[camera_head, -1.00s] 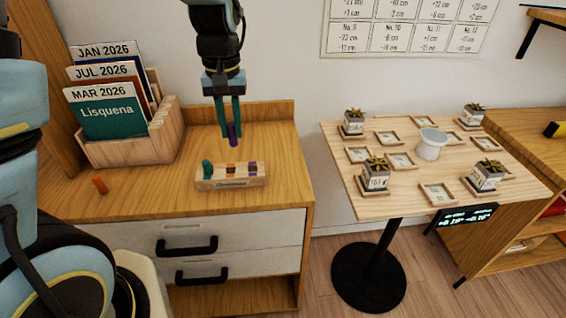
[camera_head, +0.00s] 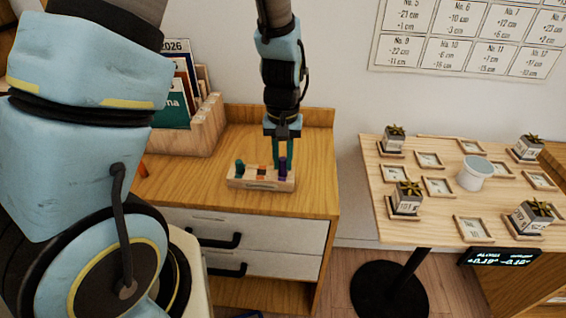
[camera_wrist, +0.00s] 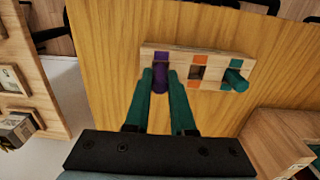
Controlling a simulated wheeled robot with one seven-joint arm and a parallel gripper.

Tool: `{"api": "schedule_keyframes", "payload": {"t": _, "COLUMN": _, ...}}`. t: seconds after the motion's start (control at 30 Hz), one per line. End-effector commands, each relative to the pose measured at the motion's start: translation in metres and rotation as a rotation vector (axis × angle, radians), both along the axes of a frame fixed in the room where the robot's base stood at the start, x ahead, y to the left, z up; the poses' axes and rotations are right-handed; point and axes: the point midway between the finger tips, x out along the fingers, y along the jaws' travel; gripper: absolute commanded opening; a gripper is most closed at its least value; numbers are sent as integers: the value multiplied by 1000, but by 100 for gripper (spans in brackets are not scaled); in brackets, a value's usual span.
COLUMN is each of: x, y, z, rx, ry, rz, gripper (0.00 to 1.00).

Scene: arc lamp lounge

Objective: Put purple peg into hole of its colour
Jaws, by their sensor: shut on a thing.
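The light wooden peg block (camera_head: 262,184) lies on the dresser top. It has teal, orange and purple markings, and it also shows in the wrist view (camera_wrist: 219,73). My gripper (camera_head: 281,154) points down over the block's right end in the head view. Its teal fingers are shut on the purple peg (camera_wrist: 159,82), which stands upright at the purple-marked end. The peg (camera_head: 283,165) looks in line with that end; whether its tip is inside the hole is hidden. The teal peg (camera_wrist: 236,80) stands in the block's other end. The middle, orange-marked hole (camera_wrist: 196,73) looks empty.
An orange peg (camera_head: 143,170) lies at the left of the dresser, partly behind my arm. A wooden file box (camera_head: 195,125) stands behind it. The side table (camera_head: 400,232) on the right holds small boxes and frames. The dresser top right of the block is clear.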

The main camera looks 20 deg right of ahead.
Motion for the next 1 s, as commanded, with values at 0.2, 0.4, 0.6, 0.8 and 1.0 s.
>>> {"api": "schedule_keyframes", "payload": {"t": 0.2, "x": 0, "y": 0, "z": -16, "rx": 0, "ry": 0, "rz": 2, "gripper": 0}}
{"api": "schedule_keyframes", "payload": {"t": 0.4, "x": 0, "y": 0, "z": -16, "rx": 0, "ry": -1, "rz": 2, "gripper": 0}}
{"api": "schedule_keyframes", "payload": {"t": 0.6, "x": 0, "y": 0, "z": -19, "rx": 0, "ry": -1, "rz": 1, "gripper": 29}}
{"api": "schedule_keyframes", "payload": {"t": 0.8, "x": 0, "y": 0, "z": -18, "rx": 0, "ry": -1, "rz": 1, "gripper": 52}}
{"api": "schedule_keyframes", "payload": {"t": 1.0, "x": 0, "y": 0, "z": -18, "rx": 0, "ry": -1, "rz": 1, "gripper": 53}}
